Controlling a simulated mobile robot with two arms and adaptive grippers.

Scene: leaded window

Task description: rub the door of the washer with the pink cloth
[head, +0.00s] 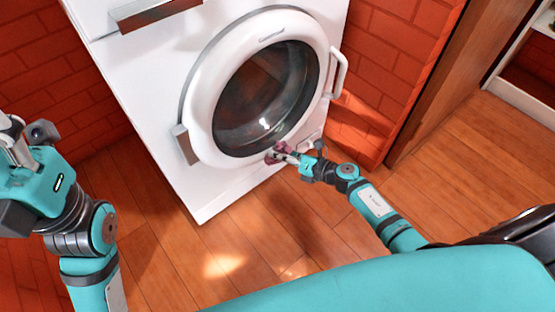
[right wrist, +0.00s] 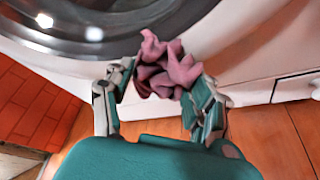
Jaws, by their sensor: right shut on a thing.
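The washer (head: 132,95) is white and stands against the brick wall. Its round door (head: 203,128) is shut, with a white ring, dark glass and a handle on the right. My right gripper (head: 279,154) is at the lower edge of the door ring and is shut on the crumpled pink cloth (right wrist: 167,68). In the right wrist view the cloth is between the fingers, just in front of the door's lower rim (right wrist: 120,68); I cannot tell whether it touches. My left gripper (head: 18,180) is at the left edge, away from the washer; its fingers are not clear.
A red brick wall (head: 400,40) is behind the washer on both sides. A wooden post (head: 440,75) and a white shelf (head: 520,85) stand at the right. The wooden floor (head: 330,225) in front of the washer is clear.

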